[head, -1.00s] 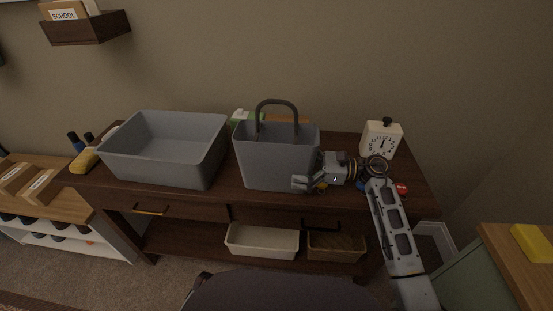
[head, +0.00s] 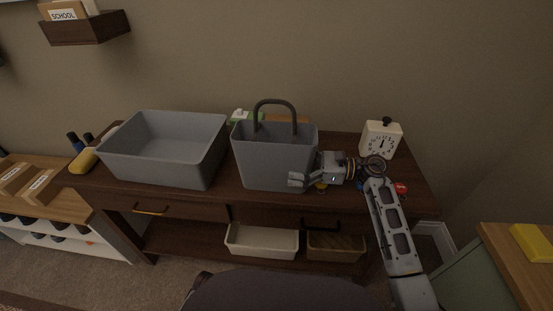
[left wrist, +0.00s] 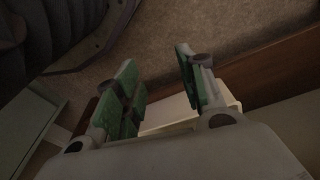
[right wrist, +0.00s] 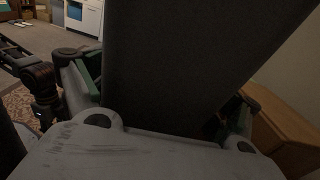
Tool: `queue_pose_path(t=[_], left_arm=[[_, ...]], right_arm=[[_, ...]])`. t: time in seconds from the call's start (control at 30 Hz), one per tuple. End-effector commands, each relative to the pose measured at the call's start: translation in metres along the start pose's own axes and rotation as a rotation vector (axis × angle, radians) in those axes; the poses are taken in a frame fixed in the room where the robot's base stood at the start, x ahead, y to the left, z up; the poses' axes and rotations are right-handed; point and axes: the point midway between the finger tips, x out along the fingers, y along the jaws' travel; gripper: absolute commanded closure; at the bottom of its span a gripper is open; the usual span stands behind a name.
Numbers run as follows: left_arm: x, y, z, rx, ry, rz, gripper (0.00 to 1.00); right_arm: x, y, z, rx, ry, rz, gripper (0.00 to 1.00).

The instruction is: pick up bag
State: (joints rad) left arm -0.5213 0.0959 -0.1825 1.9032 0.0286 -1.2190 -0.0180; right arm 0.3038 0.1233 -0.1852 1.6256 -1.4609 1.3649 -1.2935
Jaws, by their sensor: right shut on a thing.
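The grey bag (head: 270,160), with an upright dark looped handle (head: 275,103), stands upright on the dark wooden table. My right gripper (head: 300,180) is shut on the bag's lower right side. In the right wrist view the bag's dark wall (right wrist: 190,65) fills the space between the fingers and hides much of them. My left gripper (left wrist: 160,68) shows only in the left wrist view, open and empty, with its green-padded fingers apart.
A large grey bin (head: 165,150) stands left of the bag. A white tray (head: 262,240) and a brown basket (head: 335,246) sit on the lower shelf.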

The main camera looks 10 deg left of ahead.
Motion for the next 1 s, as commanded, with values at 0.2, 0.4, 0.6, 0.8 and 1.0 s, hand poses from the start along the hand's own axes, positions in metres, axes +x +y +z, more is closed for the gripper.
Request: queue_pose_path(t=[0.2, 0.4, 0.6, 0.8, 1.0], left_arm=[[0.001, 0.0, 0.001, 0.0, -0.003, 0.0, 0.6], [0.002, 0.0, 0.001, -0.001, 0.002, 0.0, 0.6], [0.008, -0.001, 0.003, -0.002, 0.003, -0.002, 0.6], [0.021, -0.003, 0.008, -0.004, 0.006, -0.006, 0.6], [0.029, -0.007, 0.006, -0.004, 0.015, -0.012, 0.6]], right_arm=[[0.0, 0.0, 0.001, -0.001, 0.0, 0.0, 0.49], [0.0, -0.001, 0.01, -0.002, 0.0, 0.0, 0.5], [0.0, -0.002, 0.033, -0.005, 0.001, 0.0, 0.5], [0.0, -0.004, 0.063, -0.004, 0.001, -0.001, 0.51], [0.0, -0.005, 0.088, -0.002, 0.0, 0.0, 0.51]])
